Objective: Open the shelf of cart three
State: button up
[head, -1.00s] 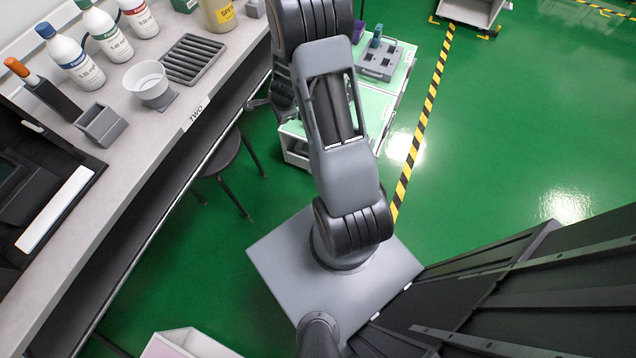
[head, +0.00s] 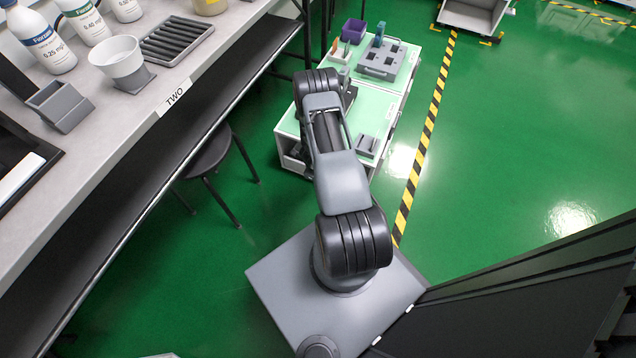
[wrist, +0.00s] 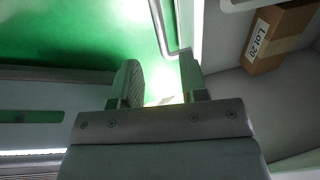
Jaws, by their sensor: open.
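In the head view a white cart (head: 287,157) with a pale green top stands ahead of my base, and my arm reaches over its near side. No cart number is readable, so I cannot tell which is cart three. My gripper (wrist: 162,88) shows in the wrist view with its two fingers apart and nothing between them. A bent silver bar handle (wrist: 161,32) lies ahead of the fingers, next to a pale panel edge. I cannot tell whether the fingers straddle the bar.
A brown box (wrist: 275,35) marked Lot 20 lies on a grey surface at the wrist view's right. The bench (head: 112,135) labelled TWO and a stool (head: 208,152) stand left of my arm. Green floor (head: 520,120) is free right of the striped tape (head: 428,130).

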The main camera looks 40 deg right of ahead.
jog(key=f, duration=0.2)
jog(key=f+b, duration=0.1)
jog(key=f, duration=0.1)
jog(key=d+f+b, duration=0.1)
jog(key=f, duration=0.2)
jog(key=shift+w+d, duration=0.1)
jog(key=shift+w, duration=0.2)
grip_shut()
